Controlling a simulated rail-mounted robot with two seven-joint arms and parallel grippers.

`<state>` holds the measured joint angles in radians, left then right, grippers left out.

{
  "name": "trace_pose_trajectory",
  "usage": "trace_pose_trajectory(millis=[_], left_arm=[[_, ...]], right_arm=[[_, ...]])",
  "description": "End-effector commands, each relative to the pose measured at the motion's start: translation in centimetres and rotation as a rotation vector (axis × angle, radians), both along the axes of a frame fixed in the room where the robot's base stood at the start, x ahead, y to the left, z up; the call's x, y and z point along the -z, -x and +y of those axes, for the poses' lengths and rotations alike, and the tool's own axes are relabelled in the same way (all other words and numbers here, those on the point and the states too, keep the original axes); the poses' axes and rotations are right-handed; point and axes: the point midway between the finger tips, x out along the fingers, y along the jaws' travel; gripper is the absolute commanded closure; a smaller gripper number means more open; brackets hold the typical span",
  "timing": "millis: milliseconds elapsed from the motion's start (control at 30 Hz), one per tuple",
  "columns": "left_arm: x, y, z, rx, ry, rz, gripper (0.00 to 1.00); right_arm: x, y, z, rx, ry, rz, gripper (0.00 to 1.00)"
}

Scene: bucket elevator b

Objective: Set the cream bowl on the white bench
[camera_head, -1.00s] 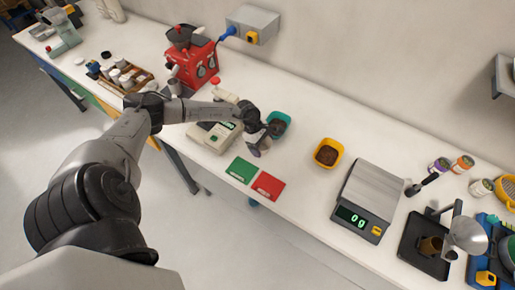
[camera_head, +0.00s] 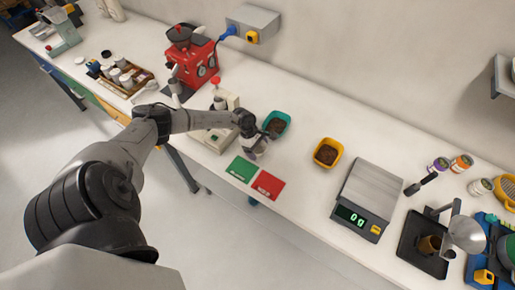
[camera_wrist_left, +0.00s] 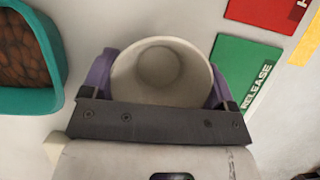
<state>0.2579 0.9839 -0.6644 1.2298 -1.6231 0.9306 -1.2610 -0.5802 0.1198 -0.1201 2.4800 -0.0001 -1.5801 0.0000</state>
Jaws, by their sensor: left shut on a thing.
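The cream bowl (camera_wrist_left: 160,72) is in the left wrist view, held between the two fingers of my left gripper (camera_wrist_left: 158,84). It looks empty, and I see into its open top. In the head view my left gripper (camera_head: 251,140) is over the white bench (camera_head: 299,108), just in front of the teal tray and beside the green card; the bowl is mostly hidden there. Whether the bowl's base touches the bench, I cannot tell. My right gripper is not in view.
A teal tray (camera_head: 275,123) of brown beans is close to the bowl. A green card (camera_head: 242,169) and a red card (camera_head: 268,185) lie in front. A yellow tray (camera_head: 327,153) and a scale (camera_head: 368,196) stand to the right. A red machine (camera_head: 192,60) stands behind left.

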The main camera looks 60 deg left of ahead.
Motion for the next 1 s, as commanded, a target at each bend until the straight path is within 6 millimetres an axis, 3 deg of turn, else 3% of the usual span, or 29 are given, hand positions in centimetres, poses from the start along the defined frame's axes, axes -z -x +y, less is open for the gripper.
trace_pose_trajectory(millis=[100, 133, 333, 667, 1000], left_arm=[[0.3, 0.0, 0.0, 0.0, 0.0, 0.0, 0.46], [0.2, 0.0, 0.0, 0.0, 0.0, 0.0, 0.18], [0.2, 0.0, 0.0, 0.0, 0.0, 0.0, 0.0], [-0.4, 0.1, 0.2, 0.0, -0.001, 0.0, 0.0], [-5.8, 1.2, 2.2, 0.002, -0.003, 0.001, 0.0]], right_arm=[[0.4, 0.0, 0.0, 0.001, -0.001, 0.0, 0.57], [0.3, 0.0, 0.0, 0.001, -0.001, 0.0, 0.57], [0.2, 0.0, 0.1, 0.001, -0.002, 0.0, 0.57], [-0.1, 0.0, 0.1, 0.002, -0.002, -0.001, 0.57], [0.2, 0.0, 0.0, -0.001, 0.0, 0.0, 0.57]])
